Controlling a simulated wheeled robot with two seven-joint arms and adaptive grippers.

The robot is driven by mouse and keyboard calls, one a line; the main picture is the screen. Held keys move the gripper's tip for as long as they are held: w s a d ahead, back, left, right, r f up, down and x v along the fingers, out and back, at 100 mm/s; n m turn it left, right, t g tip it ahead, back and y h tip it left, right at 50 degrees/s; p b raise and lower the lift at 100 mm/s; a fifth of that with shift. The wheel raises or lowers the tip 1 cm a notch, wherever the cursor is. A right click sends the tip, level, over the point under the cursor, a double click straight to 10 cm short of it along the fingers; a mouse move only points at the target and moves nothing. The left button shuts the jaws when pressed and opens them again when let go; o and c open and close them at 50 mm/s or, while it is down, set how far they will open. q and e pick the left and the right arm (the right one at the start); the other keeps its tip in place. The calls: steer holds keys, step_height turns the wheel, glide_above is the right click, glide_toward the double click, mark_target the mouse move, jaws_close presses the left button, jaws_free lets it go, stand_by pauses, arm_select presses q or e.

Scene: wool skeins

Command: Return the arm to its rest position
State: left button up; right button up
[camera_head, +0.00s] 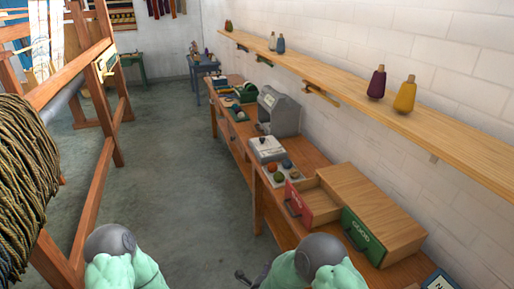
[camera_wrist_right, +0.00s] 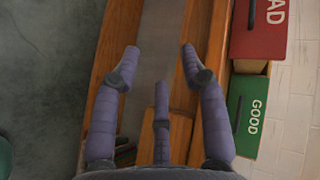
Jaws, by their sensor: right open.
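My right arm (camera_head: 318,262) comes in at the bottom of the head view. Its right gripper (camera_head: 243,277) is small and dark at the bottom edge there, left of the workbench front. In the right wrist view my right gripper (camera_wrist_right: 160,62) has its purple fingers spread, with nothing between them. The wooden bench edge (camera_wrist_right: 196,40) lies behind the fingers. My left arm (camera_head: 110,252) shows at the bottom left of the head view; its gripper is not seen.
A wooden drawer box (camera_head: 372,200) stands on the bench. Its red drawer (camera_head: 312,203) is pulled out; its green "GOOD" drawer (camera_head: 362,236) looks shut. A grey machine (camera_head: 280,112) stands farther back. A loom frame (camera_head: 92,200) is left. Open floor (camera_head: 185,170) lies between.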

steer(key=s+d+f+n+g+y, duration=0.4)
steer(key=s+f+n+g, duration=0.2)
steer(key=s+f+n, duration=0.35)
steer(key=s+d+f+n+g+y, duration=0.1)
steer(key=s+n+g, duration=0.2)
steer(key=s, duration=0.5)
steer(key=s+f+n+g+y, duration=0.1)
steer(key=s+n+g+y, duration=0.1)
steer(key=s, duration=0.6)
steer(key=shift+d+f+n+g, duration=0.35)
steer(key=shift+n+g, duration=0.05)
steer(key=shift+n, duration=0.25)
steer(key=shift+s, duration=0.1)
steer(key=shift+c, duration=0.5)
